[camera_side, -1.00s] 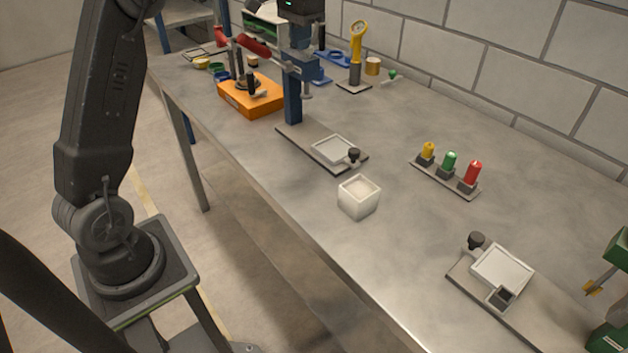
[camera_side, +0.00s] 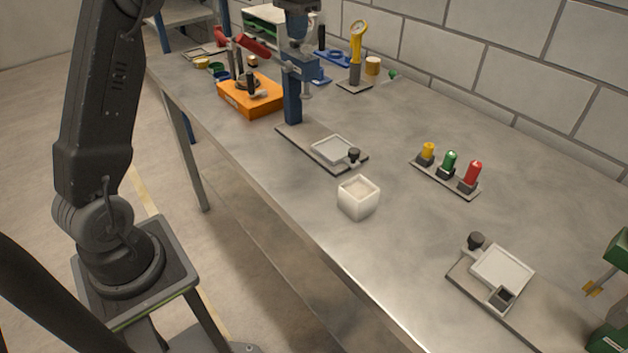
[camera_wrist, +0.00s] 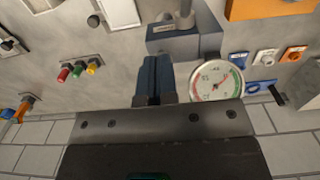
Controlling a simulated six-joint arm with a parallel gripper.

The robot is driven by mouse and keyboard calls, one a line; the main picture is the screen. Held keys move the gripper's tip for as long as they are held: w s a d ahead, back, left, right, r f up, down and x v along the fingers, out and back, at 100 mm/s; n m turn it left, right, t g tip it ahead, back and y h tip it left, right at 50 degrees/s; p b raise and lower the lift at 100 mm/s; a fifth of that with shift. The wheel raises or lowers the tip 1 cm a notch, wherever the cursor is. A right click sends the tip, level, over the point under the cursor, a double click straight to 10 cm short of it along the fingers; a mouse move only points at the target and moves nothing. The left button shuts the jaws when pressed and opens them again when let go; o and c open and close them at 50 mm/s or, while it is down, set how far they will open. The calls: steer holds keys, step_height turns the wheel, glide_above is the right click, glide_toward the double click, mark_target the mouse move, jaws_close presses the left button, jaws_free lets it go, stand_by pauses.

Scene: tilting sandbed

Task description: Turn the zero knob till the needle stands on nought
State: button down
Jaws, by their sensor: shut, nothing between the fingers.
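A round white dial (camera_wrist: 215,82) with red and green arcs shows in the wrist view, right of my gripper (camera_wrist: 156,60). Its needle is too fine to read, and I cannot make out a zero knob. My gripper's dark blue fingers are together, with nothing seen between them, apart from the dial in the picture.
A white open cube (camera_side: 358,197) sits near the bench edge. Yellow, green and red lamps (camera_side: 450,163) stand at right.

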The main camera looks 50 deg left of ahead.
step_height(320, 180, up, 3)
steer(key=shift+d+f, duration=0.1)
stand_by(0.3)
steer(key=s+d+t, duration=0.3)
steer(key=s+d, duration=0.9)
steer(key=s, duration=0.1)
steer(key=s+d+f+t, duration=0.1)
steer(key=s+d+f, duration=0.1)
steer(key=s+f, duration=0.2)
steer(key=s+d+f+t, duration=0.1)
steer(key=s+d+f, duration=0.2)
steer(key=s, duration=0.7)
step_height(320, 180, down, 2)
steer(key=shift+d+f+t, duration=0.1)
steer(key=shift+d+t, duration=0.1)
steer(key=shift+t, duration=0.1)
